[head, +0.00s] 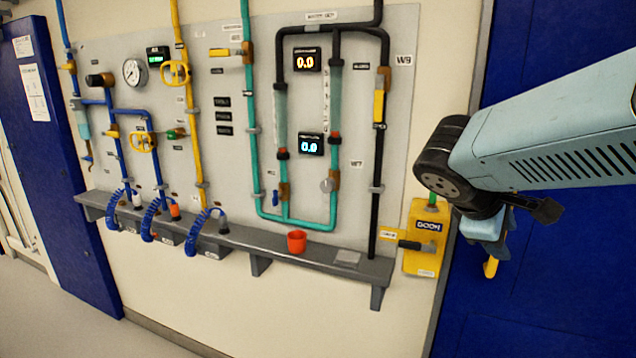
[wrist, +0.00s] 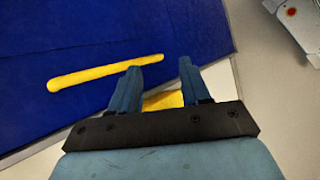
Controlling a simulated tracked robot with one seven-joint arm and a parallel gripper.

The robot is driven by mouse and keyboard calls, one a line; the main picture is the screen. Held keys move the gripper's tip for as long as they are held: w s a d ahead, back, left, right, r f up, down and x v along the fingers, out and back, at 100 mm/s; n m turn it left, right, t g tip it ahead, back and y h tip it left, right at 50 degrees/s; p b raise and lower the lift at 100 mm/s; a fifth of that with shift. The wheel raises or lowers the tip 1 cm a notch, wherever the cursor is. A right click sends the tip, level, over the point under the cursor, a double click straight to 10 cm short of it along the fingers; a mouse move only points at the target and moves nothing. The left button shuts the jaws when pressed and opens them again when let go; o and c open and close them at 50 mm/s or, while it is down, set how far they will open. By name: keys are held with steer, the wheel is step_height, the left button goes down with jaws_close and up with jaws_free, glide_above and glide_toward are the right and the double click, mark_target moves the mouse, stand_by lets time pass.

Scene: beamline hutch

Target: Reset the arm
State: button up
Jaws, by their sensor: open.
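My arm reaches in from the right in the head view, in front of a blue door. My gripper (wrist: 160,80) shows in the wrist view with its two dark blue fingers apart and nothing between them. In the head view the wrist end hangs at the right, and the fingers are mostly hidden behind the arm. A yellow door handle (wrist: 105,72) lies just beyond the left finger in the wrist view, and its lower end shows below my wrist in the head view (head: 490,267). I cannot tell whether they touch.
A wall panel (head: 230,170) with pipes, valves and gauges fills the middle. A grey shelf (head: 300,250) below carries a red cup (head: 296,242). A yellow box with a black lever (head: 420,240) is left of my wrist. Floor (head: 60,310) shows clear at lower left.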

steer(key=s+a+m+t+y, duration=0.2)
steer(key=s+a+m+y, duration=0.2)
steer(key=a+m+y, duration=0.2)
steer(key=shift+a+r+m+y, duration=0.35)
steer(key=shift+m+y, duration=0.75)
steer(key=shift+m, duration=0.7)
steer(key=shift+c, duration=0.4)
